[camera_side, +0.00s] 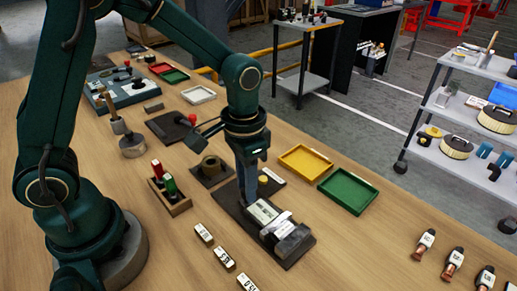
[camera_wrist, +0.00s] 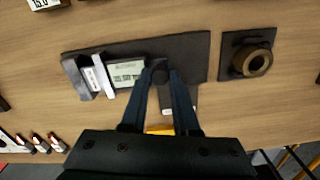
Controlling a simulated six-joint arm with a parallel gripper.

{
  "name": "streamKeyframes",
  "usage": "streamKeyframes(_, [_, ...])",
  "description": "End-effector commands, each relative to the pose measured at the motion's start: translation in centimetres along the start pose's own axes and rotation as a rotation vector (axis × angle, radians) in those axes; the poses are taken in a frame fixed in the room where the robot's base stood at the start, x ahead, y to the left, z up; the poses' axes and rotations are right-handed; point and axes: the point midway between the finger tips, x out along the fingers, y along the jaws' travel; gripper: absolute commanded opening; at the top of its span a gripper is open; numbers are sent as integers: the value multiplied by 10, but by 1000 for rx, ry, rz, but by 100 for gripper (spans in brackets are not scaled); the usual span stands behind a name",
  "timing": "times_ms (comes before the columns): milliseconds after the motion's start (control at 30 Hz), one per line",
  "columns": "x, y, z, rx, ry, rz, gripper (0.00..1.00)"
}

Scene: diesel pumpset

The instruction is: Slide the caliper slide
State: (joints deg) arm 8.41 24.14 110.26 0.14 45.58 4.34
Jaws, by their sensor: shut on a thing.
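The caliper lies on a dark rectangular plate (camera_side: 294,259), also seen in the wrist view (camera_wrist: 190,48). Its slide (camera_side: 263,211) has a pale display, which shows left of my fingers in the wrist view (camera_wrist: 127,72). A whitish upright jaw piece (camera_wrist: 103,82) and a grey block (camera_wrist: 76,76) stand at the left end of the plate in that view. My gripper (camera_wrist: 160,73) points down at the slide's end beside the display, its fingers closed on a small dark part of the slide. The fingertips are hidden behind the arm and the slide in the side view.
A ring on a dark pad (camera_side: 210,170) lies left of the plate. Red- and green-handled gauges stand in a wooden holder (camera_side: 178,206). A yellow tray (camera_side: 305,162) and a green tray (camera_side: 347,191) lie to the right. Small labelled blocks (camera_side: 224,257) lie in front.

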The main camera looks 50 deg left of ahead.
Motion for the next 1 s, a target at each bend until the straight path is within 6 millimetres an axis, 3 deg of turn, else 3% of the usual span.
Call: streamKeyframes(1000, [-1, -6, 1, -4, 2, 1, 0])
